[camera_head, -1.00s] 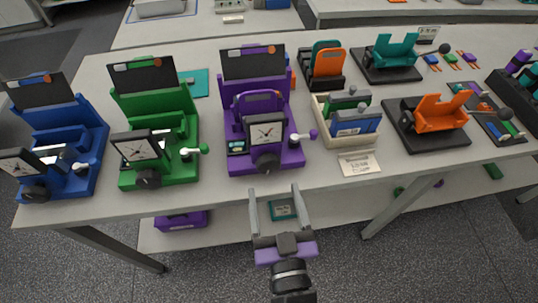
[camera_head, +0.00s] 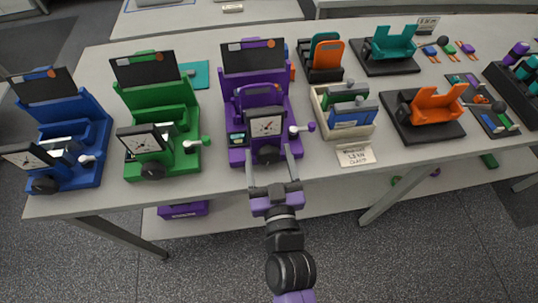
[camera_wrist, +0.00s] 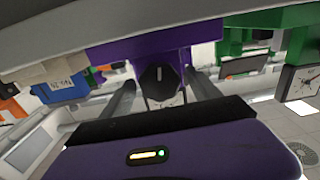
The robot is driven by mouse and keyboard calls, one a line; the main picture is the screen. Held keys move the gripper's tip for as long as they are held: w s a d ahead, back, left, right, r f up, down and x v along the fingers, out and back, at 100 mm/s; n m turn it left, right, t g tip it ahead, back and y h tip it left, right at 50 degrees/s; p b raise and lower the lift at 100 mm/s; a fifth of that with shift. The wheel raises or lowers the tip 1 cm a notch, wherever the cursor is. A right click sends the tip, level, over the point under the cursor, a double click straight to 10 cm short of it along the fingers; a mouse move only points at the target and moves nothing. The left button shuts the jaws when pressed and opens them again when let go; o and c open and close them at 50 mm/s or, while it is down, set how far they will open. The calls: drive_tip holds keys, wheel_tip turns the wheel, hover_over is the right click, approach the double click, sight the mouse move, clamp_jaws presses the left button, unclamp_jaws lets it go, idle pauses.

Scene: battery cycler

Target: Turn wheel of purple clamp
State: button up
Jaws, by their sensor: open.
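The purple clamp (camera_head: 281,95) stands on the table between the green clamp and a beige box, with a dial (camera_head: 265,126) on its front. Its black wheel (camera_head: 268,154) is low on the front, below the dial. My gripper (camera_head: 269,156) is open at the front of the table, its two fingers reaching up towards the wheel. The wheel also shows in the wrist view (camera_wrist: 160,79), between the open fingers (camera_wrist: 160,92) with space on both sides. I cannot tell how far the fingertips are from it in depth.
A green clamp (camera_head: 180,97) and a blue clamp (camera_head: 88,130) stand to the left. A white-ball lever (camera_head: 309,127) juts from the purple clamp's right side. The beige box (camera_head: 345,132) and a paper label (camera_head: 355,155) lie to the right. The table's front edge runs just below the clamp.

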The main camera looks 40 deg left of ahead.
drive_tip(key=c, duration=1.4)
drive_tip(key=shift+o, duration=0.2)
drive_tip(key=shift+m, duration=0.3)
drive_tip(key=o, duration=1.4)
drive_tip(key=shift+c, duration=0.2)
drive_tip(key=b+v, duration=0.2)
drive_tip(key=v, duration=0.6)
drive_tip(key=shift+b, duration=0.4)
